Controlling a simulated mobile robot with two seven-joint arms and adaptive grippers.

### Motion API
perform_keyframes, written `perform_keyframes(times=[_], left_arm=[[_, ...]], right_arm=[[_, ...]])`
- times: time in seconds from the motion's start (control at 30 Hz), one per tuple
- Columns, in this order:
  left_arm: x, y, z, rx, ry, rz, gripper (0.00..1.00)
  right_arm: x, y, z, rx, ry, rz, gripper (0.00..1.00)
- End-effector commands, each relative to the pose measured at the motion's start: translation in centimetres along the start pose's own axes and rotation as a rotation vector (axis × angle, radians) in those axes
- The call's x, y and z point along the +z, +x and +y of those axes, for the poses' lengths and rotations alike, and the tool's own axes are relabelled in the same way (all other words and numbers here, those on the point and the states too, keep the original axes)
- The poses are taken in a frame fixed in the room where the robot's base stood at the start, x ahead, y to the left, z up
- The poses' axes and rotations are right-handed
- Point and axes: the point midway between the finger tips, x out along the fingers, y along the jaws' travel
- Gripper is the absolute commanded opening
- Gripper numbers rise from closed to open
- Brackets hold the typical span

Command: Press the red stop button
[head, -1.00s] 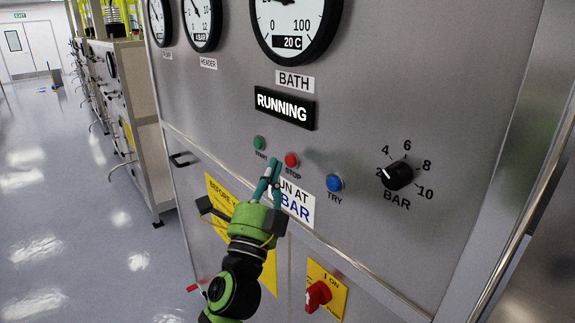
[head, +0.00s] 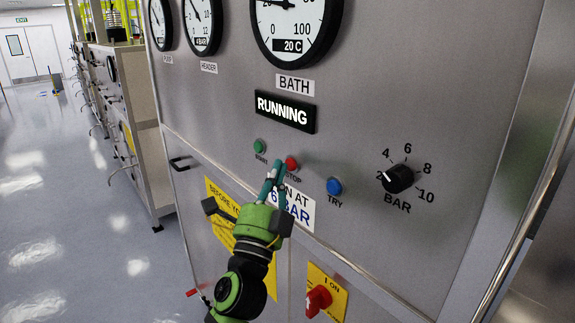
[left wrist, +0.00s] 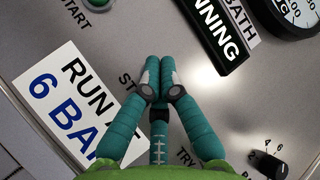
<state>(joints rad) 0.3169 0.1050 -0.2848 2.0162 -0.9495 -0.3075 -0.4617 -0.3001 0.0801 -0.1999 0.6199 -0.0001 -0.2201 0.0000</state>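The red stop button (head: 291,163) is on the grey panel, between the green start button (head: 260,146) and the blue try button (head: 334,186). My left gripper (head: 278,166) is shut and empty, its teal fingertips just left of the red button in the head view and covering part of its label. Whether they touch it I cannot tell. In the left wrist view the closed fingertips (left wrist: 159,76) lie over the STOP label and hide the red button. My right gripper is not in view.
A lit RUNNING display (head: 285,110) sits above the buttons, with gauges (head: 293,27) higher up. A black BAR knob (head: 397,179) is at the right and a red rotary switch (head: 318,298) is below. Open floor (head: 80,230) lies at the left.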

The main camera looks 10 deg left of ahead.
Motion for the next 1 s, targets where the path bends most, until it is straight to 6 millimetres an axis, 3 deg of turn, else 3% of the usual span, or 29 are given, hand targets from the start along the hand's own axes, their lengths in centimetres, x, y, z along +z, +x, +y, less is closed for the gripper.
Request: perform_keyframes(times=[1.0], left_arm=[[-0.5,0.63,0.49,0.001,0.0,0.001,0.0]], right_arm=[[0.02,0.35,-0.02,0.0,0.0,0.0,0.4]])
